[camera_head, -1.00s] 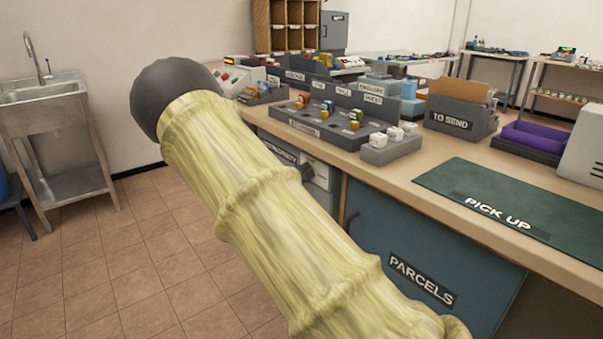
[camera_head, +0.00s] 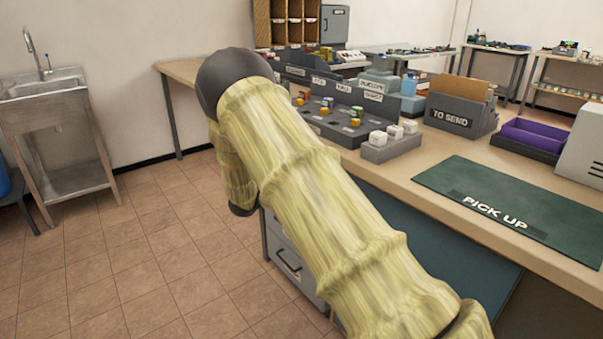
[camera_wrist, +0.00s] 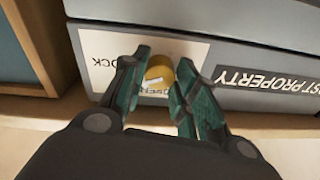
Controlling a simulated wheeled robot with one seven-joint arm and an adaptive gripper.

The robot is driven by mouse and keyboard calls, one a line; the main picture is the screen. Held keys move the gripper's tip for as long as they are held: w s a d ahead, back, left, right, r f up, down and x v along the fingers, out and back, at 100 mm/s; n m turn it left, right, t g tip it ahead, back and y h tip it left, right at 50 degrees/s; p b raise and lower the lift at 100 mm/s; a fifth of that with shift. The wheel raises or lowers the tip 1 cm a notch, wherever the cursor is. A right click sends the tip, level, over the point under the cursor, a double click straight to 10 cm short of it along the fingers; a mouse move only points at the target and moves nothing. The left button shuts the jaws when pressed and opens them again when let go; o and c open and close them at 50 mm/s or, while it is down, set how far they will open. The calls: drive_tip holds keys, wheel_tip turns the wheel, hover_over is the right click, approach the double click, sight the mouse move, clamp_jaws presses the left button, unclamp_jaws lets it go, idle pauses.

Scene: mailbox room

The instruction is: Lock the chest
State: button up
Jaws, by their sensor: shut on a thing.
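The chest (camera_wrist: 262,50) is a grey box in the wrist view, with a dark label reading LOST PROPERTY, upside down. A pale plate (camera_wrist: 98,48) on its face carries the word LOCK and another word partly covered. A round yellow piece (camera_wrist: 158,76) with a small white mark sits in front of this plate. My gripper (camera_wrist: 163,62) has its two green fingers on either side of the yellow piece and is shut on it. Whether the piece is seated in the chest cannot be told. In the head view my sleeved arm hides my gripper.
A long counter (camera_head: 430,190) holds a green PICK UP mat (camera_head: 500,200), a TO SEND box (camera_head: 460,112) and several sorting trays. A grey drawer front (camera_head: 290,265) shows beneath it. A steel sink (camera_head: 45,110) stands left. The tiled floor (camera_head: 130,260) is clear.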

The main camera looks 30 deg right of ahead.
drive_tip(key=m+b, duration=0.1)
drive_tip(key=m, duration=0.4)
drive_tip(key=shift+f+g, duration=0.15)
drive_tip(key=shift+g, duration=0.25)
drive_tip(key=shift+m, duration=0.3)
drive_tip(key=o, duration=1)
drive_tip(key=shift+w+a, duration=0.1)
drive_tip(key=a, duration=0.7)
drive_tip(key=s+a+f, duration=0.1)
drive_tip(key=a, duration=0.3)
drive_tip(key=shift+a+f, duration=0.1)
drive_tip(key=shift+a, duration=0.25)
